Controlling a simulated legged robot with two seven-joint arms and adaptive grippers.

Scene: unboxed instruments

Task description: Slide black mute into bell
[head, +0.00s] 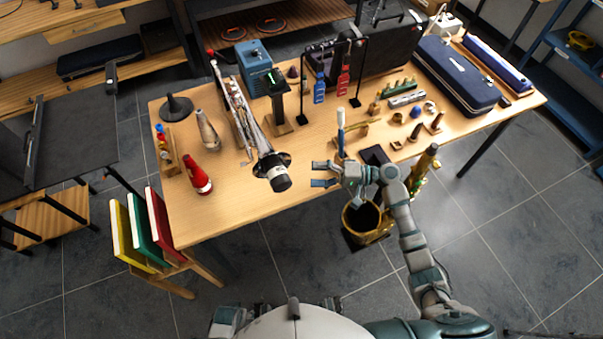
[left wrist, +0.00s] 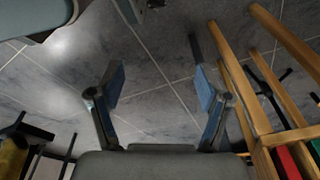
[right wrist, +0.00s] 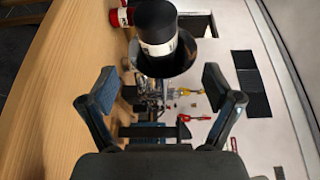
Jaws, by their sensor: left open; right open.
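The black mute (head: 279,181), a black cylinder with a pale label band, sticks out at the bell end of a silver instrument (head: 238,112) on the table. A dark round rim (head: 286,158) surrounds its inner end; how deep it sits is hidden. It also shows in the right wrist view (right wrist: 155,22), at the top beyond the fingers. My right gripper (head: 318,174) is open and empty, a short way right of the mute and apart from it. In the right wrist view its fingers (right wrist: 162,88) are spread. My left gripper (left wrist: 160,85) is open and empty over the floor.
A red mute (head: 195,174) and a tan-grey cone (head: 207,130) stand left of the instrument. A black stand (head: 278,105) is behind it. A brass instrument (head: 367,225) stands on the floor below my right arm. The table's front left is bare.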

